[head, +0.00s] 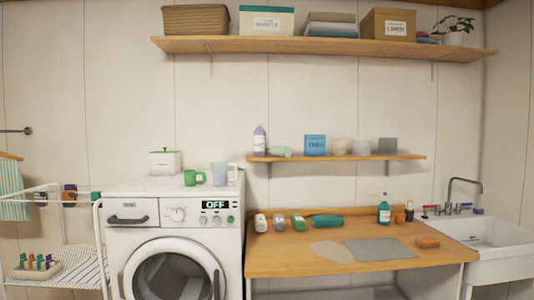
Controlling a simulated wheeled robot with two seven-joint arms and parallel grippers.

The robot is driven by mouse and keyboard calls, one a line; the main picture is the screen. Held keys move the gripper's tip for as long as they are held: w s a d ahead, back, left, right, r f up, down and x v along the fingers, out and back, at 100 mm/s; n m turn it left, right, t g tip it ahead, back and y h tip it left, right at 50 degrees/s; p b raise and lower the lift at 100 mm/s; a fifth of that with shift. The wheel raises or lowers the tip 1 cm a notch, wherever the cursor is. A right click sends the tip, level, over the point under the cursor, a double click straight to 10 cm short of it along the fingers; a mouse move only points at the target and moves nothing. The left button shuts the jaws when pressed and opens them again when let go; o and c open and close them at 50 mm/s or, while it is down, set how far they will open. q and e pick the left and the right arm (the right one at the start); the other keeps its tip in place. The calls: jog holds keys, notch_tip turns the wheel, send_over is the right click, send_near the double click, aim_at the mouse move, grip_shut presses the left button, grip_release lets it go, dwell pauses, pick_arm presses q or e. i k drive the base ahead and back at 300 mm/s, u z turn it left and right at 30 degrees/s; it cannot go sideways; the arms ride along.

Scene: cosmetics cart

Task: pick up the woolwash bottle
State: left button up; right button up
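No label reads as woolwash at this size, so I cannot tell which bottle it is. A lilac bottle with a pale label (260,141) stands upright at the left end of the small lower shelf. A teal-green bottle with a dark cap (384,210) stands upright at the back right of the wooden counter. Neither of my grippers is in view, and nothing touches either bottle.
A washing machine (173,240) stands left, a sink (490,235) right. The small shelf (340,158) overhangs the counter's back.

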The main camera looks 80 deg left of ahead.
aim_at(275, 151)
jog(key=u, duration=0.8)
jog(key=i, duration=1)
jog(key=u, duration=1.05)
